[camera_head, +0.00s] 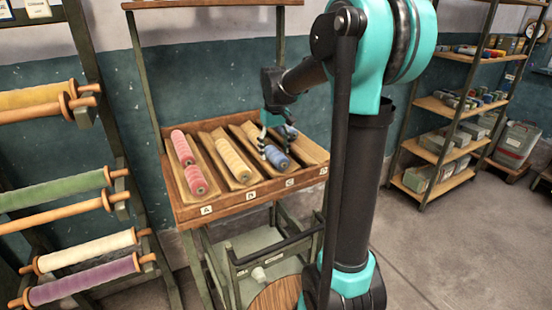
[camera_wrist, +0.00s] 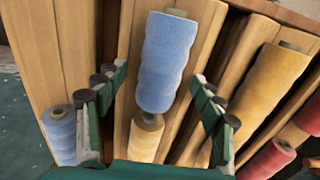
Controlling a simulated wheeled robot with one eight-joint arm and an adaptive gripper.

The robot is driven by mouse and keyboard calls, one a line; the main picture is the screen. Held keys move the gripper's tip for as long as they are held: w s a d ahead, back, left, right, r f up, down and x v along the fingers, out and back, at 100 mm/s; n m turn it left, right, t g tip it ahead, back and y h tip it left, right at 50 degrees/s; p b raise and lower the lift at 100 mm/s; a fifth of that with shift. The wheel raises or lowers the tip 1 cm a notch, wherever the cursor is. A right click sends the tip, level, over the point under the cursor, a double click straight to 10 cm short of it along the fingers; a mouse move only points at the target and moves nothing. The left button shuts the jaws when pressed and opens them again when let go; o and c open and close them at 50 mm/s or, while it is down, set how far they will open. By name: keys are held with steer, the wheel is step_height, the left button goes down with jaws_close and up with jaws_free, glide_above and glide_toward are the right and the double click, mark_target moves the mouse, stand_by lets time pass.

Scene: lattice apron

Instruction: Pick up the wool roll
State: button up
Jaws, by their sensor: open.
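Several wool rolls lie in the slanted channels of a wooden tray (camera_head: 224,205). A blue roll (camera_head: 277,157) is under my gripper (camera_head: 277,137), partly covered by it. In the wrist view the blue roll (camera_wrist: 166,62) lies between the open fingers of my gripper (camera_wrist: 157,84), with a gap on each side. A cream roll (camera_wrist: 146,137) sits end to end with it, lower in the same channel. I cannot tell which roll the task means.
Yellow (camera_head: 233,157) and pink (camera_head: 195,180) rolls fill channels to the left. Another blue roll (camera_wrist: 60,135) lies across a wooden divider. A rack of larger rolls (camera_head: 84,278) stands at left, a trolley (camera_head: 270,249) below, and shelves (camera_head: 450,143) at right.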

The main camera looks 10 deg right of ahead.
steer(key=shift+f, duration=0.35)
steer(key=c, duration=1.3)
steer(key=shift+r, duration=0.1)
